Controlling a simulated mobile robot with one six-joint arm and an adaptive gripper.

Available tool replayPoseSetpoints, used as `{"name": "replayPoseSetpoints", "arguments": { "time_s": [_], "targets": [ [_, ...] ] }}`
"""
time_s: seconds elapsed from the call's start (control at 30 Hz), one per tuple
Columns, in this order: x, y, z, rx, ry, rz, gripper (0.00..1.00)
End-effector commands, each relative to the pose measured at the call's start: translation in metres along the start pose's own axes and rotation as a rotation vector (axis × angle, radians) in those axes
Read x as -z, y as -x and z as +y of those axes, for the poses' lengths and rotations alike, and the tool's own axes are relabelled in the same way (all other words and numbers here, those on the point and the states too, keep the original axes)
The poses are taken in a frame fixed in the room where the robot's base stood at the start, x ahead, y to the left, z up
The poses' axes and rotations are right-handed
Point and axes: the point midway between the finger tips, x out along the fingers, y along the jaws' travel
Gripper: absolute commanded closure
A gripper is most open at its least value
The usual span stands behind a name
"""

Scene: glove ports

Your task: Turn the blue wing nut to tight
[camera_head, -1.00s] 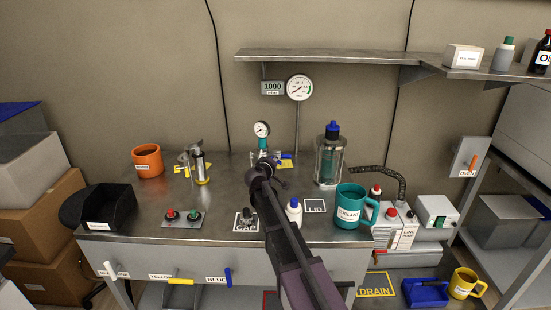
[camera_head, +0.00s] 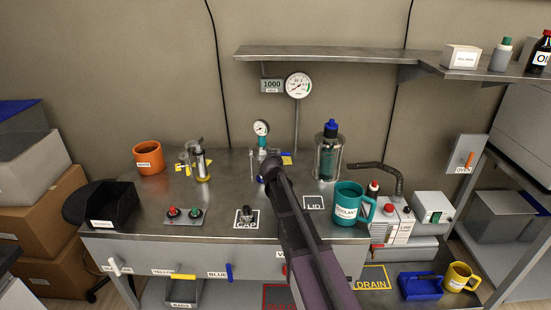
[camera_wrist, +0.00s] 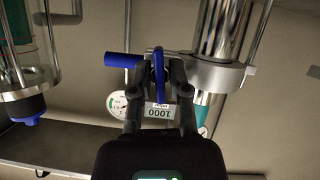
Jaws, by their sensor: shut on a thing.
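The blue wing nut (camera_wrist: 158,72) shows in the wrist view as an upright blue wing between my fingertips, in front of a metal clamp ring around a shiny column. My gripper (camera_wrist: 160,72) is shut on this wing, one dark finger on each side. A blue bar (camera_wrist: 122,60) sticks out to the left beside it; I cannot tell whether it belongs to the same nut. In the head view my arm covers the gripper and most of the nut, at the teal-based gauge stand (camera_head: 261,140).
A glass canister with a blue cap (camera_head: 329,160) stands right of my arm, with a teal coolant mug (camera_head: 350,203) nearer. A metal piece with yellow parts (camera_head: 201,165) and a button box (camera_head: 183,218) lie left. A shelf (camera_head: 340,53) overhangs the bench.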

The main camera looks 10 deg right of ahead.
Motion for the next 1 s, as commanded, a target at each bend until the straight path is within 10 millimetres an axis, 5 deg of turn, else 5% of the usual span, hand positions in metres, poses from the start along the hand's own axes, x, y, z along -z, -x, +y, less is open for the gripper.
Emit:
{"name": "replayPoseSetpoints", "arguments": {
  "time_s": [0.63,0.67,0.77,1.0],
  "targets": [
    [-0.0007,-0.0003,0.0032,0.023,-0.068,-0.005,1.00],
    [-0.0007,-0.0003,0.0033,0.023,-0.068,-0.005,0.71],
    [-0.0006,-0.0002,0.0030,0.024,-0.068,-0.004,0.42],
    [-0.0001,0.0000,0.0017,0.026,-0.068,-0.003,0.42]
  ]
}}
